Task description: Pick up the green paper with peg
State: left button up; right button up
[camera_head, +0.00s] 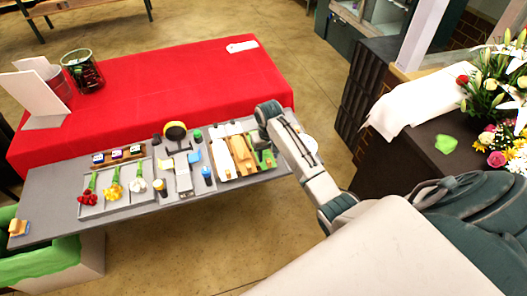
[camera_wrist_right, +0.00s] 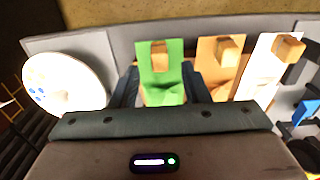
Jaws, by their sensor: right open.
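The green paper with peg (camera_wrist_right: 165,88) lies in a grey holder, with a wooden peg (camera_wrist_right: 158,56) at its far end in the right wrist view. In the head view only part of the green paper (camera_head: 268,158) shows beside my right arm. My right gripper (camera_wrist_right: 161,84) is open, with one dark finger on each side of the green paper. I cannot tell whether the fingers touch it. A tan paper with peg (camera_wrist_right: 222,65) and a white paper with peg (camera_wrist_right: 268,65) lie beside it. My left gripper is not in view.
A white round disc (camera_wrist_right: 62,84) with blue dots lies left of the green paper in the wrist view. A tray of flowers (camera_head: 120,200) and small tools share the grey table (camera_head: 50,195). A red-covered table (camera_head: 185,85) stands behind. Bouquets (camera_head: 505,100) stand at right.

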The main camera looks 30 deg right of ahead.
jog(key=shift+f, duration=0.7)
grip_shut()
jog(key=shift+w+r, duration=0.1)
jog(key=shift+r, duration=0.05)
